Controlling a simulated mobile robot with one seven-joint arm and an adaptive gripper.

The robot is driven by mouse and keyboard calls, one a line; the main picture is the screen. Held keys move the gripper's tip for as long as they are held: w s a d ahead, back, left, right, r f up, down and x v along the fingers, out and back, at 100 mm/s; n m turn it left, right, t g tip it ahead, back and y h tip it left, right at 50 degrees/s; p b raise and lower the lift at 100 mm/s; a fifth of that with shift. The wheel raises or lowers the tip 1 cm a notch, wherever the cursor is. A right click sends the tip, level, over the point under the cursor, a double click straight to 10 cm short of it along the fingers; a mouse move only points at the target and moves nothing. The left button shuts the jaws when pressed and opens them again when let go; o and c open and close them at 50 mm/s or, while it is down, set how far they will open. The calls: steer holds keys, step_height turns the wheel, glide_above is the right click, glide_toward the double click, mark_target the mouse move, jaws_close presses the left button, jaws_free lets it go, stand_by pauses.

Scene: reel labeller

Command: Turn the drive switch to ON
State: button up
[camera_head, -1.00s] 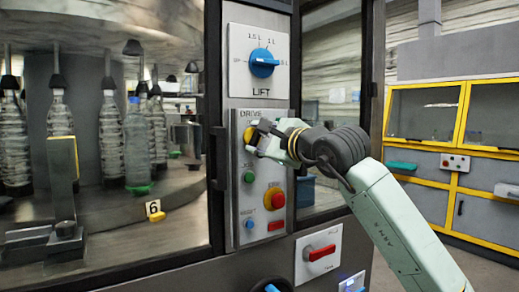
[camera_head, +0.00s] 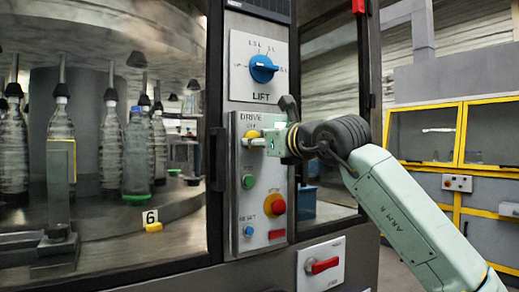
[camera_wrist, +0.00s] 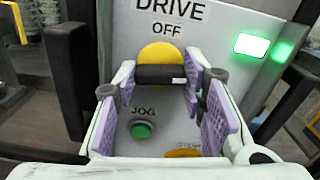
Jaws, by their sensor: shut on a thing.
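The drive switch (camera_head: 253,134) is a yellow round knob on the grey control panel, under the DRIVE label. In the wrist view the drive switch (camera_wrist: 160,54) has a black bar handle (camera_wrist: 160,75) lying crosswise below the word OFF. No ON label is readable. My gripper (camera_head: 258,143) reaches the panel from the right, and in the wrist view my gripper (camera_wrist: 158,78) has its purple-padded fingers on both ends of the bar, shut on it. In the head view the fingers partly hide the knob.
Below the switch are a green JOG button (camera_head: 248,181), a red stop button (camera_head: 277,202) on yellow and a blue RESET button (camera_head: 248,231). A blue LIFT knob (camera_head: 263,68) is above. A red-handled switch (camera_head: 322,266) is lower right. A lit lamp (camera_wrist: 252,45) glows right of the switch.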

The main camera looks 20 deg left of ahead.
steer(key=shift+m+b, duration=0.4)
steer(key=shift+m, duration=0.4)
steer(key=o, duration=1.2)
steer(key=shift+c, duration=0.2)
steer(key=v, duration=1.2)
